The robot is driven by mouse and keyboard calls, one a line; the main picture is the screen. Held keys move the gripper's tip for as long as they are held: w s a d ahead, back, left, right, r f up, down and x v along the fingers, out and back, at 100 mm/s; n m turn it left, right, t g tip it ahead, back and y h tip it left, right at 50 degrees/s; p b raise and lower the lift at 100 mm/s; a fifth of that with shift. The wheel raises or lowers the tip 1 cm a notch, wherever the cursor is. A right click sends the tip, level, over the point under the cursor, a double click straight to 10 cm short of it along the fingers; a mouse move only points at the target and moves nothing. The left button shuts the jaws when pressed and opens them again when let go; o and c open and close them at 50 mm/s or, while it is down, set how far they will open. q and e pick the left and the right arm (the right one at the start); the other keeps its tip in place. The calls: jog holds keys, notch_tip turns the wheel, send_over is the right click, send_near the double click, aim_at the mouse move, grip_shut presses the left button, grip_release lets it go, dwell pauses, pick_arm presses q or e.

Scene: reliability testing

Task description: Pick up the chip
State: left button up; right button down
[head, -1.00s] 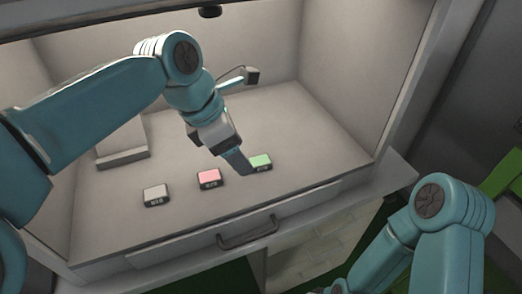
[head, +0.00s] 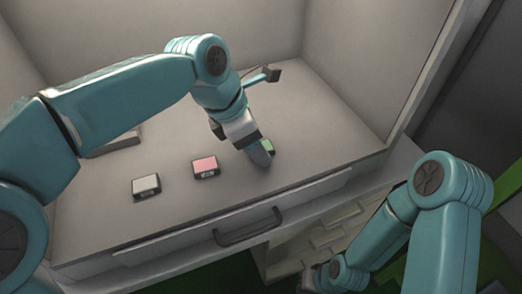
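Three small chips with dark sides lie in a row on the cabinet floor in the head view. One is white-topped, the white chip (head: 146,184); the pink chip (head: 206,164) is in the middle; the green chip (head: 268,146) is at the right. My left gripper (head: 261,158) points down at the green chip and covers its left part. Whether its fingers are apart or touch the chip cannot be made out. My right gripper (head: 338,274) is low at the right, outside the cabinet, small and partly hidden by my arm.
The chips lie inside an open-fronted cabinet with grey walls (head: 360,60). A drawer with a dark handle (head: 248,228) is below its front edge. A grey block (head: 118,143) sits at the back left, partly behind my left arm. The floor between the chips is clear.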

pick_arm(q)
jog(key=shift+s, duration=0.1)
jog(key=shift+d, duration=0.1)
jog(key=c, duration=1.1)
jog(key=shift+r, duration=0.1)
